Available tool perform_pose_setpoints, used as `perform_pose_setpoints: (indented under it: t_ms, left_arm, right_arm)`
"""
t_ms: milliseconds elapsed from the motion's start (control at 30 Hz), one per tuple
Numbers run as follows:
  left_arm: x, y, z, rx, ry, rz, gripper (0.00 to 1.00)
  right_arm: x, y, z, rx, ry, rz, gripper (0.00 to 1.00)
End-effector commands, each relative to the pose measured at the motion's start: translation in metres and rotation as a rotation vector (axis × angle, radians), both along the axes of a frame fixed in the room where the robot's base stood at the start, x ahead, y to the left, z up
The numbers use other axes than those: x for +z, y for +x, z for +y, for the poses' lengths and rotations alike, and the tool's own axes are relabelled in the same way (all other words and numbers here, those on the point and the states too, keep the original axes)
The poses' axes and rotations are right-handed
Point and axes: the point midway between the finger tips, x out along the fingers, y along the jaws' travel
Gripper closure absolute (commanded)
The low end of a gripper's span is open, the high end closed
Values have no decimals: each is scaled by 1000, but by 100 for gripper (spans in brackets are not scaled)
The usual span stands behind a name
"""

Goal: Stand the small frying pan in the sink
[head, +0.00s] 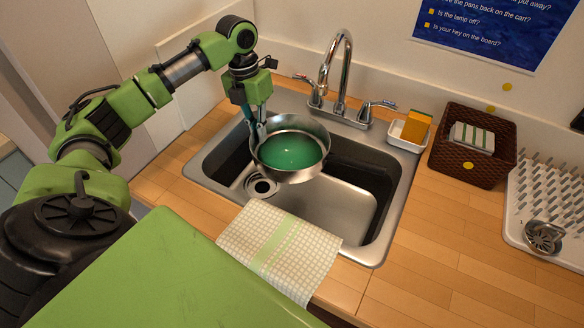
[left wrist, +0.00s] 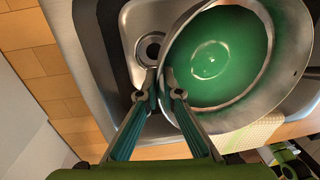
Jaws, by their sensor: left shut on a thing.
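The small frying pan (head: 290,150) is a steel pan with a green inside, and it hangs over the left part of the steel sink (head: 340,203). My left gripper (head: 258,136) is shut on the pan's left rim. In the left wrist view the fingertips of the left gripper (left wrist: 160,92) pinch the near edge of the pan (left wrist: 225,60). The pan looks slightly tilted and appears above the basin floor; its underside is hidden. The drain (head: 262,186) shows below and left of the pan. My right gripper is not in view.
A faucet (head: 338,75) stands behind the sink. A checked towel (head: 278,250) drapes over the front edge. To the right are a white sponge holder (head: 408,134), a brown basket (head: 470,166) and a white dish rack (head: 550,205). The right part of the basin is empty.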

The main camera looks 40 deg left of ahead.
Motion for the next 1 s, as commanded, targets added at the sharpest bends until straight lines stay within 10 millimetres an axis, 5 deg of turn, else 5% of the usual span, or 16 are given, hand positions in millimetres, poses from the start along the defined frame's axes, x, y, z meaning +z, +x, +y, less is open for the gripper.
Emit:
perform_pose_setpoints:
  t_ms: [433,1000]
  left_arm:
    - [-47,1,0,0,-2,-3,100]
    - [-109,0,-1,0,-2,0,100]
  right_arm:
    - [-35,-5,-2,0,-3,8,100]
    - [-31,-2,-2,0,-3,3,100]
